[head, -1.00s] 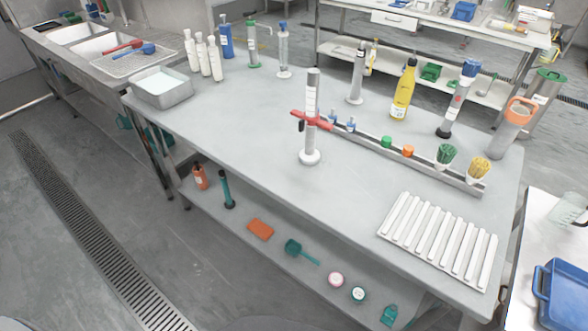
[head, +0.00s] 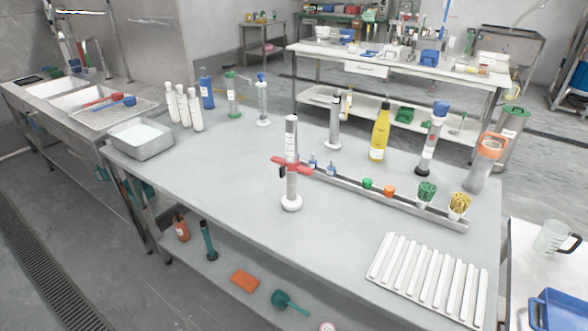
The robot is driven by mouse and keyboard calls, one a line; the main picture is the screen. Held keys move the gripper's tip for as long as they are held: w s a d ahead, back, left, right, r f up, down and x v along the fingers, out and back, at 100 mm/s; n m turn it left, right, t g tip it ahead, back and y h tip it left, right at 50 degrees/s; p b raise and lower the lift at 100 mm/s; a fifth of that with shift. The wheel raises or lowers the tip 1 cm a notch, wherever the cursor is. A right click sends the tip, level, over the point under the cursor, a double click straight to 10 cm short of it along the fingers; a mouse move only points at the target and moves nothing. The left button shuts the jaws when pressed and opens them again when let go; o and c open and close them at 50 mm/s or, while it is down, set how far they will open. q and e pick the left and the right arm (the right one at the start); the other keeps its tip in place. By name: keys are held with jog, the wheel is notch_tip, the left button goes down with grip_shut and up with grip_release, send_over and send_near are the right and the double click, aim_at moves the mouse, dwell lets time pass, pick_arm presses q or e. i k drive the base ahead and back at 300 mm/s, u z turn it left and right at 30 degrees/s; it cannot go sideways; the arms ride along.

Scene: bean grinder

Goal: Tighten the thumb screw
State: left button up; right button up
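A slim grey cylinder (head: 291,135) with a pale label stands upright on the steel table, on a round white foot (head: 291,203). A red crosspiece (head: 303,168) sits around its middle and sticks out to both sides. A small dark part (head: 282,172) hangs at the crosspiece's left end; it may be the thumb screw, but it is too small to tell. Neither of my grippers is in view, and nothing touches the cylinder.
Behind the cylinder runs a long metal rail (head: 412,205) with small coloured caps and brush-like bundles. A ribbed white rack (head: 427,279) lies front right. A metal tray (head: 141,139) and white bottles (head: 184,108) stand left. The table's left front is clear.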

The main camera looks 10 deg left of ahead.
aim_at(282, 168)
jog(key=z, duration=2.95)
jog(key=k, duration=0.7)
jog(key=u, duration=1.6)
